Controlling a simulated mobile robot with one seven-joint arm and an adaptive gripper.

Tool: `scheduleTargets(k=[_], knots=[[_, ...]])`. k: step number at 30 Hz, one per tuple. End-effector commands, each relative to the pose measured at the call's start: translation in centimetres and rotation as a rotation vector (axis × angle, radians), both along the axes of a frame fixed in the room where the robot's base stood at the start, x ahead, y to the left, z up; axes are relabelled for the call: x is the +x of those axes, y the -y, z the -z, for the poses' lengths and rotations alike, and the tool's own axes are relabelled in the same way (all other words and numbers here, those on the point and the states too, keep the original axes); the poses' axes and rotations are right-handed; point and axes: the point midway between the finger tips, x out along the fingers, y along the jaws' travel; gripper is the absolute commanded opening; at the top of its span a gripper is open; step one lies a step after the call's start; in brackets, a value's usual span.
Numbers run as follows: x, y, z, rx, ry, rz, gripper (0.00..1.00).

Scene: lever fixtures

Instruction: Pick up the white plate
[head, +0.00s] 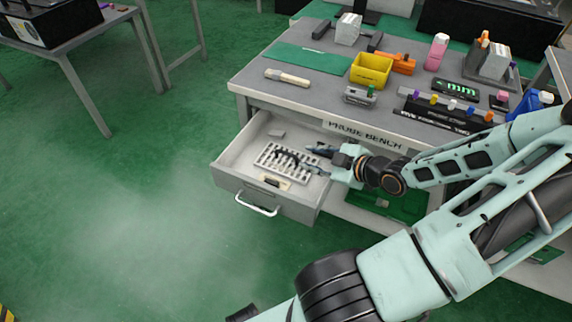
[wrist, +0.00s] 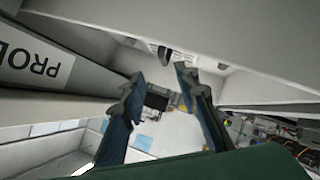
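A white plate with rows of dark slots (head: 285,163) lies in the open drawer, with dark shapes across its middle. My gripper (head: 308,159) reaches in from the right, over the right part of the drawer and close to the plate's right end. Its two dark fingers stand apart, with nothing seen held; they also show apart in the wrist view (wrist: 160,80).
The pulled-out drawer (head: 236,188) has grey walls around my gripper. A small pale piece (head: 276,133) and a beige item (head: 272,181) lie inside. The probe bench (head: 310,90) above holds a yellow bin (head: 371,70) and several tools.

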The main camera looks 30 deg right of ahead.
Motion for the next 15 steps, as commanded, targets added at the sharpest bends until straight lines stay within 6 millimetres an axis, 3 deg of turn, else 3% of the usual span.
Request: scheduleTargets(k=[6, 15], knots=[[2.6, -1.0, 1.9, 0.001, -0.002, -0.002, 0.29], [4.2, -1.8, 2.9, 0.001, -0.003, -0.003, 0.29]])
